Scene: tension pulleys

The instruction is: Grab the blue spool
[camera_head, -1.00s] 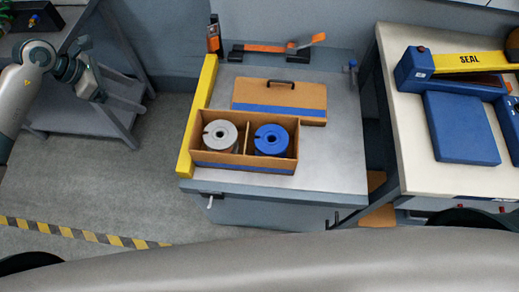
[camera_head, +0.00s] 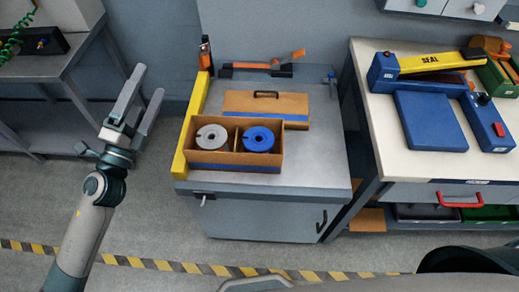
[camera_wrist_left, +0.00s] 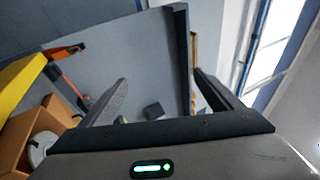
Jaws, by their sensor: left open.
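The blue spool (camera_head: 258,140) sits in the right compartment of an open cardboard box (camera_head: 232,168) on the grey cabinet top. A grey spool (camera_head: 212,138) sits in the left compartment. My left gripper (camera_head: 149,80) is open and empty, raised to the left of the cabinet with its fingers pointing up. In the left wrist view the open fingers (camera_wrist_left: 160,95) frame the wall. The box (camera_wrist_left: 35,130) and part of the grey spool (camera_wrist_left: 40,150) show at that view's left edge; the blue spool is not visible there. My right gripper is not in view.
A yellow bar (camera_head: 190,128) runs along the cabinet's left edge beside the box. A cardboard lid (camera_head: 266,105) with a black handle lies behind the box. A white table (camera_head: 395,165) with a blue-and-yellow sealer (camera_head: 430,68) stands right. The cabinet top right of the box is clear.

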